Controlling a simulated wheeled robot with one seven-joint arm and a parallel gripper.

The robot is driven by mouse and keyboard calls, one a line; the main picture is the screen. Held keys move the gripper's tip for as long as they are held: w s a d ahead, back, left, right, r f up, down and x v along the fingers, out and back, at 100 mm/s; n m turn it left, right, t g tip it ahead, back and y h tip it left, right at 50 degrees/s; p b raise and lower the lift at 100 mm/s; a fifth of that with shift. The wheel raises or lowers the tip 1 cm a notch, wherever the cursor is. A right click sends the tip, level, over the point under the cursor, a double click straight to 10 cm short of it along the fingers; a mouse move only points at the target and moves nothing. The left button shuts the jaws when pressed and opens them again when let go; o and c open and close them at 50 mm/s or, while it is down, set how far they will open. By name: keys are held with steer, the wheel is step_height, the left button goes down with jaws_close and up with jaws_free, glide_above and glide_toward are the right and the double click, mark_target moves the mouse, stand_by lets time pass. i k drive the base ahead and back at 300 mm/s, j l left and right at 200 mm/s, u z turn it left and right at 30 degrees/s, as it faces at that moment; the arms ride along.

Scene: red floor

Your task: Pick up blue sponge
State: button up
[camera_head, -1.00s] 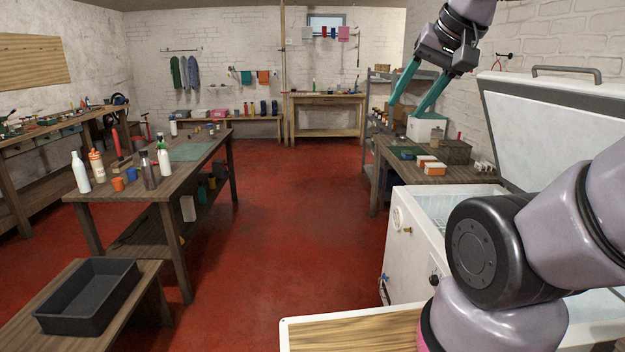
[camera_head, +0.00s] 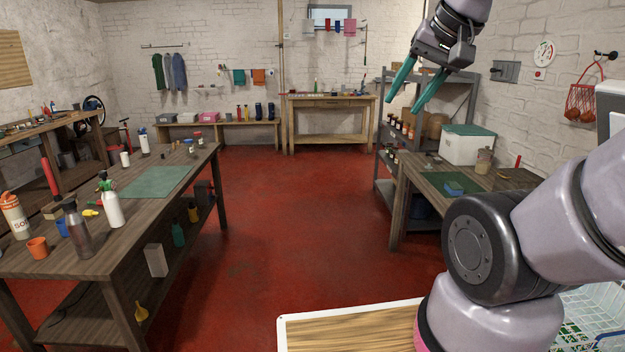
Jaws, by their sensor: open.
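A small flat blue block (camera_head: 455,187), which looks like the blue sponge, lies on a green mat (camera_head: 468,182) on the wooden table (camera_head: 413,181) at the right. It is small in view, so its details are hard to tell. My gripper (camera_head: 403,105), with two teal fingers, hangs in the air at the upper right of the view, pointing down and left. Its fingers are apart with nothing between them. In the picture it is above and left of the block, well apart from it.
A long table (camera_head: 165,205) with bottles and an orange cup (camera_head: 38,248) stands at the left. A white box with a green lid (camera_head: 468,148) and a jar (camera_head: 484,161) stand behind the block. A grey shelf (camera_head: 384,160) is beyond. The red floor (camera_head: 290,220) between the tables is clear.

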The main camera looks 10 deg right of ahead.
mark_target(453, 189)
steer(key=i, duration=2.15)
steer(key=i+j+z, duration=0.1)
steer(key=i+z, duration=0.35)
steer(key=i+j+z, duration=0.3)
steer(key=i+z, duration=0.3)
steer(key=z, duration=1.5)
